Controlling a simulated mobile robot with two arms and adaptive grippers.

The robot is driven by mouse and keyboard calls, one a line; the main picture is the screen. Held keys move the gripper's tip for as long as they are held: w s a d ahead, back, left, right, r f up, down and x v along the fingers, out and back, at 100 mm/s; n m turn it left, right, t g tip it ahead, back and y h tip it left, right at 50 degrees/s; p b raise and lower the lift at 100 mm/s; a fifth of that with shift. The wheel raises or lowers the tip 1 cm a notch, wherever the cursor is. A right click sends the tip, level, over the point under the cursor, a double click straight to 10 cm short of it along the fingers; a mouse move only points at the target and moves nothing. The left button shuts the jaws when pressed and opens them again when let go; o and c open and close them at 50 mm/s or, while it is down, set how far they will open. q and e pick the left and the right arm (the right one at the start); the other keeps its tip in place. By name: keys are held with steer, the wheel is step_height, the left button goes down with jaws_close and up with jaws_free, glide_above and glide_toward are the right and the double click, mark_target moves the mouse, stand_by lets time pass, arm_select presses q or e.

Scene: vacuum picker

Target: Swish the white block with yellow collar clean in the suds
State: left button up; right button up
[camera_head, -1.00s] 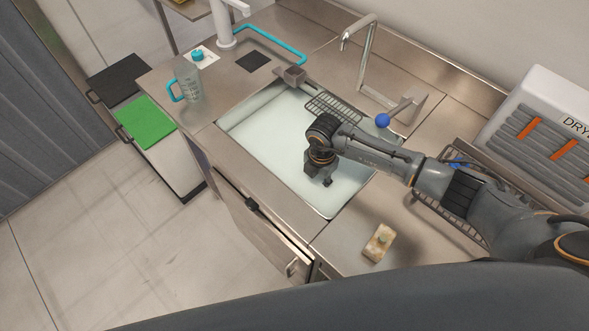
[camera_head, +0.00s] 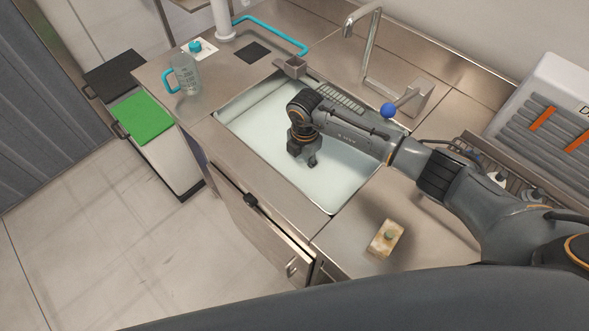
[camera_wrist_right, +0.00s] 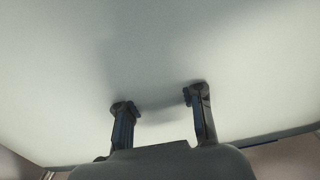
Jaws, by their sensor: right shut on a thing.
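The sink basin is filled with pale, milky suds (camera_head: 268,125), which also fill most of the right wrist view (camera_wrist_right: 250,60). My right gripper (camera_head: 306,160) points down into the suds near the middle of the basin. In the right wrist view its two fingers (camera_wrist_right: 160,112) stand apart with their tips at the suds. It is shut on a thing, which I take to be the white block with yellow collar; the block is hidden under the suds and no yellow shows. My left gripper is not in view.
The tap (camera_head: 368,50) and a blue ball-ended lever (camera_head: 388,110) stand behind. A jug (camera_head: 187,75) stands left. A drying rack (camera_head: 545,120) is at right.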

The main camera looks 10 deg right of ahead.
steer(key=shift+r, duration=0.1)
steer(key=shift+s+p, duration=0.1)
steer(key=shift+p, duration=0.2)
steer(key=shift+s+d+r+p, duration=0.1)
steer(key=shift+s+d+p, duration=0.4)
steer(key=shift+s+p, duration=0.15)
steer(key=shift+s+d+p, duration=0.4)
steer(key=shift+s+p, duration=0.2)
steer(key=shift+s, duration=0.05)
steer(key=shift+s+d+p, duration=0.4)
steer(key=shift+s+p, duration=0.15)
steer(key=shift+s, duration=0.05)
steer(key=shift+s+d+p, duration=0.3)
steer(key=shift+s, duration=0.15)
steer(key=shift+f, duration=0.2)
